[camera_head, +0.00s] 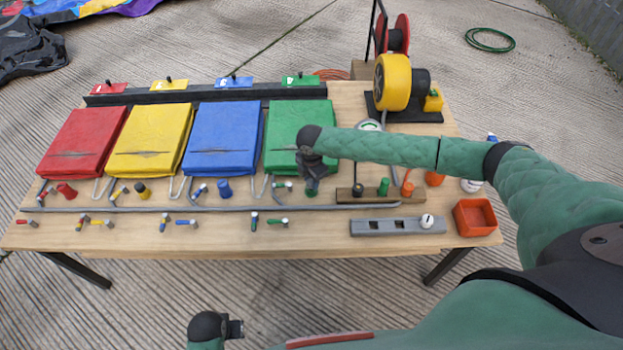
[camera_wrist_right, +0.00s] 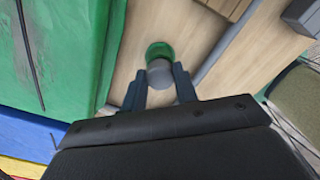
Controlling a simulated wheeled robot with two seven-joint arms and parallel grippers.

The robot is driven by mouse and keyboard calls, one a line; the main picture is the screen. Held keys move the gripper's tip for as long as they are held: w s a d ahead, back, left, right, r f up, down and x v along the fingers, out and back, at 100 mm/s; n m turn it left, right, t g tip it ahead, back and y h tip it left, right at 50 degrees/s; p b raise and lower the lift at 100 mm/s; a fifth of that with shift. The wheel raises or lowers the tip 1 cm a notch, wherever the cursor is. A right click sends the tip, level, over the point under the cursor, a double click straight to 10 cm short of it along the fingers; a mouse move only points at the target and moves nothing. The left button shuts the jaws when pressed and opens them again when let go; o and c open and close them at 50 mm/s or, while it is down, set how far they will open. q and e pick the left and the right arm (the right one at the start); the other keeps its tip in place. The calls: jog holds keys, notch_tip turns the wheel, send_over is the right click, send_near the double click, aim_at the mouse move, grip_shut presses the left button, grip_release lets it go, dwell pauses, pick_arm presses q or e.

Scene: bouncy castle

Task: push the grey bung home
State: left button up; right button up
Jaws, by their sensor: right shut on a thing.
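The grey bung (camera_wrist_right: 160,75) is a short grey cylinder between the fingertips of my right gripper (camera_wrist_right: 160,88) in the right wrist view. Its far end meets a green round piece (camera_wrist_right: 158,51); how deep it sits in it I cannot tell. In the head view my right gripper (camera_head: 311,178) is over the green piece (camera_head: 311,188), in front of the green bag (camera_head: 300,110), and hides the bung. The right gripper is shut on the bung. The dark end of my left arm (camera_head: 235,328) shows at the bottom; its fingers are unclear.
Red, yellow and blue bags (camera_head: 222,140) lie to the left, with matching coloured pieces in front. A grey rail (camera_head: 200,209) crosses the table. A wooden block (camera_head: 375,196), grey slotted bar (camera_head: 398,226) and orange tray (camera_head: 475,217) stand to the right.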

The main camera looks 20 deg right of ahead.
jog(key=shift+f, duration=0.6)
jog(key=shift+s, duration=0.1)
